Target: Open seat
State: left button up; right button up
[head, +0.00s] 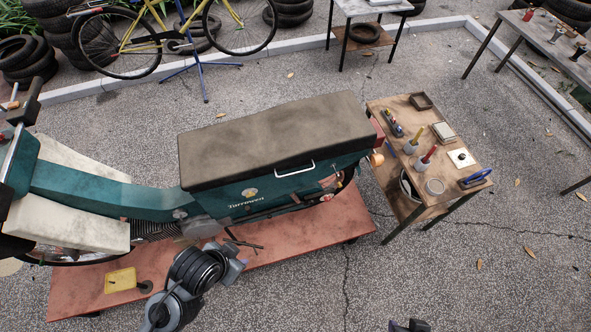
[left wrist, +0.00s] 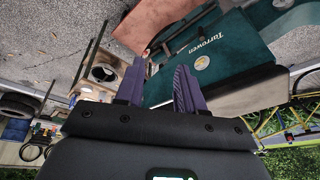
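The long brown-grey seat (head: 275,132) lies flat on top of the teal scooter body (head: 240,205), shut along its side. A chrome handle (head: 296,169) sits on the near side just under the seat. The seat also shows upside down in the left wrist view (left wrist: 240,95), beside the teal panel (left wrist: 245,50). My left gripper (head: 408,325) just shows at the bottom edge of the head view, well in front of the seat and apart from it. In the left wrist view its purple fingers (left wrist: 158,75) stand apart with nothing between them. My right gripper does not show.
The scooter stands on a low red platform (head: 290,243). A small wooden side table (head: 385,115) with tools and cups stands close behind its rear. A yellow bicycle (head: 150,40) is at the back left. Pavement in front of the platform's right part is clear.

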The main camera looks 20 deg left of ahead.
pick_arm(q)
jog(key=w+f+m+t+b, duration=0.4)
jog(key=w+m+b, duration=0.1)
jog(key=w+b, duration=0.4)
jog(key=w+d+f+m+t+h+b, duration=0.1)
jog(key=w+f+m+t+b, duration=0.3)
jog(key=w+b, duration=0.6)
jog(key=w+d+f+m+t+b, duration=0.1)
jog(key=w+f+m+t+b, duration=0.3)
jog(key=w+b, duration=0.6)
jog(key=w+f+m, duration=0.1)
jog(key=w+m, duration=0.1)
jog(key=w, duration=0.3)
jog(key=shift+w+f+h, duration=0.2)
jog(key=shift+w+h, duration=0.1)
jog(key=shift+h, duration=0.1)
jog(key=shift+c, duration=0.3)
grip_shut()
